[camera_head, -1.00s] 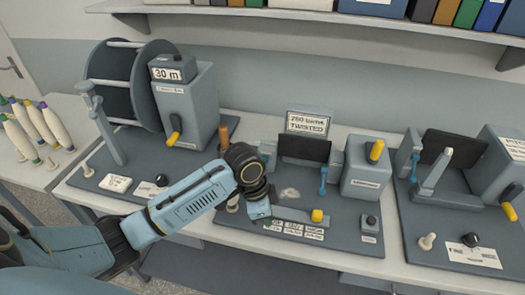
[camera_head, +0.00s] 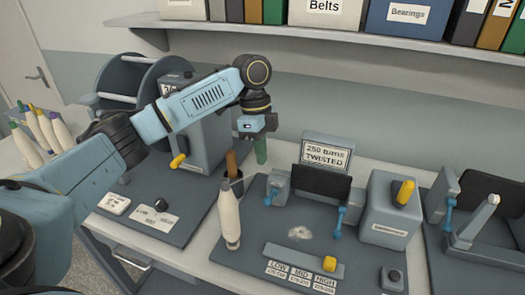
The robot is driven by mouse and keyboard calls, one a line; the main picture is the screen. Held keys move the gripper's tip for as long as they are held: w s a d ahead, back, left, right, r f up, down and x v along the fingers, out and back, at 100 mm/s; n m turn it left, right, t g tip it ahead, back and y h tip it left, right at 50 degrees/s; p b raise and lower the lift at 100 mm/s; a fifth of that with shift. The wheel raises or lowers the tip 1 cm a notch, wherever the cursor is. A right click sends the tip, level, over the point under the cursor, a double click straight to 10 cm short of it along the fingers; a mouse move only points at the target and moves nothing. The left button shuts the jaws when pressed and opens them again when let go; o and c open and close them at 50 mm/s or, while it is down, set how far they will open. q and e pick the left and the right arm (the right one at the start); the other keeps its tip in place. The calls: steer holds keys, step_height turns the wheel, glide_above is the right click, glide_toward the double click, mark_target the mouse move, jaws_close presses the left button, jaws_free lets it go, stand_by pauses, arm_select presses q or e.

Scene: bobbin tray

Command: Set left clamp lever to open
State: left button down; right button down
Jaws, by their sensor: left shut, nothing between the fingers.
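The left clamp lever (camera_head: 270,191) is a small blue lever on a grey post, left of the dark panel (camera_head: 317,184) in the middle station. A matching blue lever (camera_head: 340,219) stands to the right of that panel. My left gripper (camera_head: 257,130) hangs from its wrist above and slightly left of the left lever, apart from it. It is shut and empty; its fingertips are small and hard to make out. My right gripper is out of view.
A green item (camera_head: 260,151) shows just below my gripper. A grey box (camera_head: 387,217) with a yellow lever stands right. A shelf (camera_head: 350,37) runs above.

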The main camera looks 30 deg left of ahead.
mark_target(271, 198)
arm_select(q)
steer(key=x, duration=1)
steer(key=shift+f+p, duration=0.2)
steer(key=shift+p, duration=0.1)
